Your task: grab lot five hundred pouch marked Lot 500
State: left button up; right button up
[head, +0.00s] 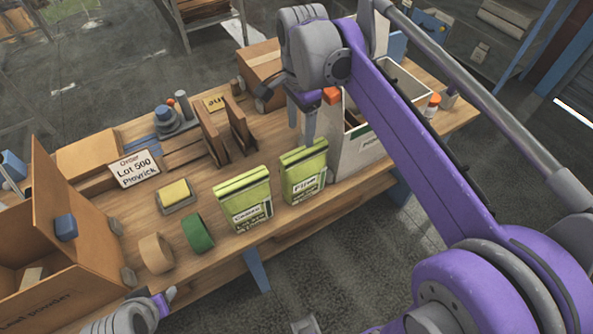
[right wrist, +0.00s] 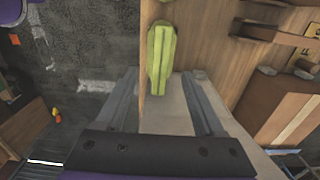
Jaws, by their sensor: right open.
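Two green pouches stand upright at the front edge of the wooden table. The left pouch (head: 244,199) has a white label that seems to read "Coarse"; the right pouch (head: 304,171) has one that seems to read "Fine". The smaller print is unreadable. A card (head: 135,169) behind them reads "Order Lot 500". My right gripper (head: 302,122) is open and empty above the table, behind the right pouch. In the right wrist view, a green pouch (right wrist: 160,55) seen from above lies beyond the open fingers (right wrist: 158,85). My left gripper (head: 163,300) shows partly at the bottom left.
A pale bin (head: 350,150) stands right of the right pouch. Tape rolls, brown (head: 156,253) and green (head: 198,233), and a yellow sponge-like block (head: 174,191) sit to the left. A cardboard box (head: 85,230) fills the left end. Wooden uprights (head: 212,135) stand behind the pouches.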

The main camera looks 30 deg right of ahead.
aim_at(299, 152)
notch_tip(299, 152, down, 4)
jog(key=shift+s+r, duration=0.1)
jog(key=shift+r, duration=0.1)
jog(key=shift+w+a+f, duration=0.1)
jog(key=shift+f, duration=1.25)
jog(key=shift+w+a+f, duration=0.1)
jog(key=shift+f, duration=1.25)
jog(key=shift+f, duration=0.25)
jog(key=shift+c, duration=0.2)
grip_shut()
